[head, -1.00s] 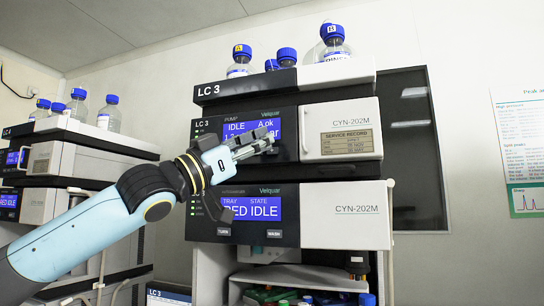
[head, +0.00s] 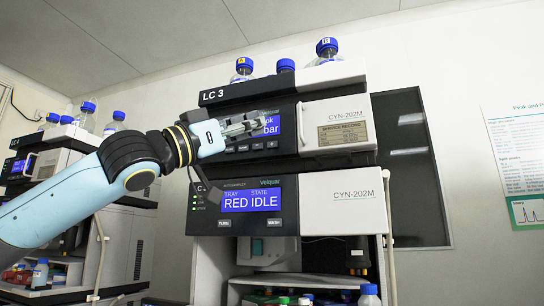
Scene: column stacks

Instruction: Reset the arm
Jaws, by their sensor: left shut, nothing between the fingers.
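My left arm comes in from the left, and my left gripper (head: 262,122) is shut and empty. It is in front of the upper pump module (head: 340,129) of the LC 3 stack and covers most of that module's blue screen. I cannot tell whether it touches the panel. Below it, the autosampler module (head: 343,205) has a blue screen (head: 250,194) reading TRAY STATE, RED IDLE. My right gripper is not in view.
Blue-capped bottles (head: 327,50) stand on top of the stack. A second stack with bottles (head: 85,118) is at the left. Small bottles (head: 368,296) sit on the shelf below. A dark window (head: 410,170) and a poster (head: 518,160) are on the right wall.

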